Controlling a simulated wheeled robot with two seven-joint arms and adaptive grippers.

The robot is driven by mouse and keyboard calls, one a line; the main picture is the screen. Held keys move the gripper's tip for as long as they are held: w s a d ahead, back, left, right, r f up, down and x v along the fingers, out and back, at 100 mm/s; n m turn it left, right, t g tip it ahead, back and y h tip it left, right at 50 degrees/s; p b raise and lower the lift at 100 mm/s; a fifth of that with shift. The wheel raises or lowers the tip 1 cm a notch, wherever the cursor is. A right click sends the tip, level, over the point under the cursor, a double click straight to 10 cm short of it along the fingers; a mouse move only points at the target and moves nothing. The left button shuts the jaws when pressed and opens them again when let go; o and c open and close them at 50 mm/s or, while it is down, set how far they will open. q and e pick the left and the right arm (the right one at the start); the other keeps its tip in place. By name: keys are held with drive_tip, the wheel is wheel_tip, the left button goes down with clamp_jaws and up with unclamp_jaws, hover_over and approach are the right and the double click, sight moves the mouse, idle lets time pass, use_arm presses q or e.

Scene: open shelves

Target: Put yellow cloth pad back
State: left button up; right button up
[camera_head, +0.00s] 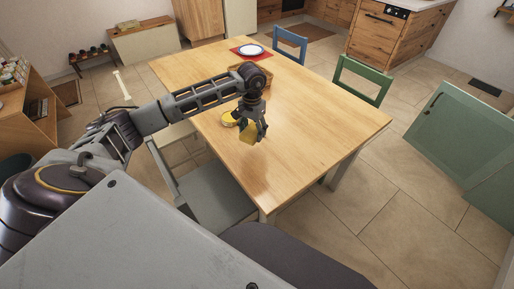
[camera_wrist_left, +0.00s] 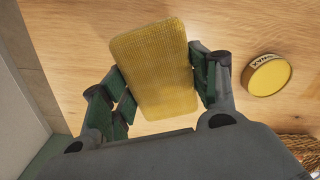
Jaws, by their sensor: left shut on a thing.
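The yellow cloth pad (camera_wrist_left: 155,68) is held between the fingers of my left gripper (camera_wrist_left: 160,90) in the left wrist view. In the head view the pad (camera_head: 250,132) hangs under my left gripper (camera_head: 255,124), over the wooden table. I cannot tell whether the pad touches the table top. My left gripper is shut on the pad. My right gripper does not show in either view.
The wooden table (camera_head: 305,150) has a clear near and right part. A round yellow tin (camera_wrist_left: 267,75) stands beside the gripper. A wicker basket (camera_head: 264,70) and a plate on a red mat (camera_head: 238,54) are farther back. Green (camera_head: 364,72) and blue (camera_head: 290,42) chairs stand along the far side.

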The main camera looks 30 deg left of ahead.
use_arm(q)
drive_tip(key=shift+w, duration=0.15)
idle(0.3)
hover_over(253, 152)
wheel_tip(253, 152, down, 6)
drive_tip(key=shift+r, duration=0.2)
drive_tip(key=shift+w+f, duration=0.1)
drive_tip(key=shift+f, duration=0.2)
drive_tip(key=shift+f, duration=1.85)
drive_tip(key=shift+f, duration=0.15)
